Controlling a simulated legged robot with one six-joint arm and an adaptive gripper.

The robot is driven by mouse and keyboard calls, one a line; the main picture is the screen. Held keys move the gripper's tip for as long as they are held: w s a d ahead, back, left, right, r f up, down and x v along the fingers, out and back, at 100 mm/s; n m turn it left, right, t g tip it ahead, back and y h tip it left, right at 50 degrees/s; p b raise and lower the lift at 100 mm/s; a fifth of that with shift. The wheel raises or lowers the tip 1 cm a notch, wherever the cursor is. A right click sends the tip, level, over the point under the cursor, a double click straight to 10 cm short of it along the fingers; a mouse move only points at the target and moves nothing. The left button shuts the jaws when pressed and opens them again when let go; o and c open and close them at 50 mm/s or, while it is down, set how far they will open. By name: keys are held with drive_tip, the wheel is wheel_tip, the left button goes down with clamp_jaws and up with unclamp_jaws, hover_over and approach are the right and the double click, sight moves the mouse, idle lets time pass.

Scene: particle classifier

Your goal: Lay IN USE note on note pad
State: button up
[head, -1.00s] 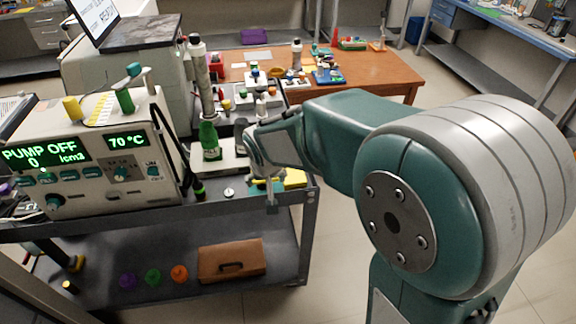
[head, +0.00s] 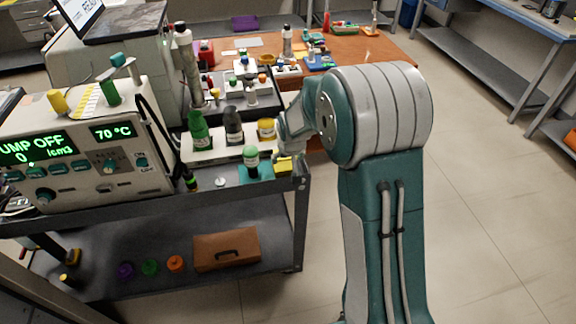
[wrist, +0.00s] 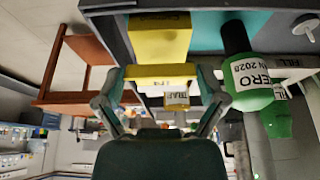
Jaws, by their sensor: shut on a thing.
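The yellow note pad (head: 284,167) lies at the front right corner of the dark cart's top. In the wrist view the pad (wrist: 160,38) is a yellow block with dark print, just beyond my fingers. My gripper (head: 290,153) is over the pad's far side. In the head view my gripper hides the note.
A green bottle (head: 251,158) stands left of the pad, close to my gripper; its "ZERO" label shows in the wrist view (wrist: 250,75). A white rack (head: 215,147) with green, grey and yellow-capped bottles is behind. The pump box (head: 85,150) stands left. Floor right of the cart is clear.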

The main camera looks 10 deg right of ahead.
sight(286, 169)
drive_tip(key=shift+w+a+f, duration=0.15)
drive_tip(key=shift+f, duration=1.65)
drive_tip(key=o, duration=0.3)
drive_tip(key=shift+f, duration=0.1)
drive_tip(key=shift+o, duration=0.3)
drive_tip(key=s+d+r, duration=0.1)
drive_tip(key=s+r, duration=1.7)
drive_tip(key=r, duration=0.4)
drive_tip(key=s+r+t, duration=0.1)
drive_tip(key=s+r, duration=0.1)
drive_tip(key=s, duration=1.2)
drive_tip(key=shift+s+d+r, duration=0.15)
drive_tip(key=shift+s+d, duration=0.1)
drive_tip(key=shift+s, duration=0.05)
